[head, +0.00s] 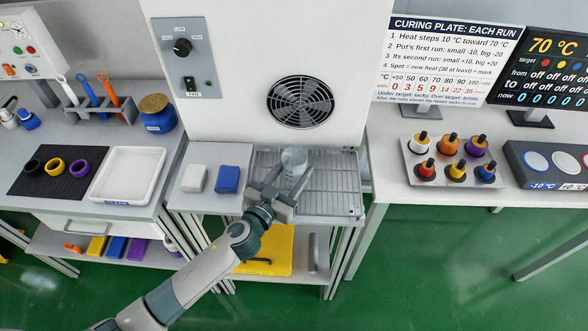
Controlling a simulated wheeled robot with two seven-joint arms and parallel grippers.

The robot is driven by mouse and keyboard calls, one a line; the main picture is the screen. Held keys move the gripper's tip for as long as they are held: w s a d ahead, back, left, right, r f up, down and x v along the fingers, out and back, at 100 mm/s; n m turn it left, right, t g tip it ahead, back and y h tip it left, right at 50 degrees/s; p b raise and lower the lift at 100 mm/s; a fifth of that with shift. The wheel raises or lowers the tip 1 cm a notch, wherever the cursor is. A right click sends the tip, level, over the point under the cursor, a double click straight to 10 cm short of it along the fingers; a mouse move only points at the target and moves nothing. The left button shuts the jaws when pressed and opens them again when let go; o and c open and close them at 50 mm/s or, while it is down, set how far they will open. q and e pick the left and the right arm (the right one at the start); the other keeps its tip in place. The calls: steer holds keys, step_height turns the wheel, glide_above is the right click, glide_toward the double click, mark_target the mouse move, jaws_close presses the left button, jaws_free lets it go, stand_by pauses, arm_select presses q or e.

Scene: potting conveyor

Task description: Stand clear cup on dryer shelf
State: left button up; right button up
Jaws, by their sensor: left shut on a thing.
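The clear cup (294,160) is at the wire dryer shelf (335,188), near its back left part, in front of the white panel with the fan. My left gripper (286,179) reaches in from the lower left and is shut on the clear cup, with its fingers on either side of it. The cup looks roughly upright. The gripper hides its lower part, so I cannot tell whether its base touches the wires. My right gripper is not in view.
A white block (194,178) and a blue block (228,179) lie on the grey surface left of the shelf. The fan (300,101) is behind it. A rack of small colour bottles (455,160) stands on the right table. The shelf's right part is clear.

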arm_select(q)
steer(key=shift+f, duration=0.25)
steer(key=o, duration=1.1)
steer(key=shift+r, duration=0.1)
steer(key=shift+r, duration=0.2)
steer(key=b+v, duration=0.3)
steer(key=v, duration=0.8)
steer(key=shift+a+f, duration=0.1)
steer(key=shift+s+a, duration=0.15)
steer(key=shift+s, duration=0.25)
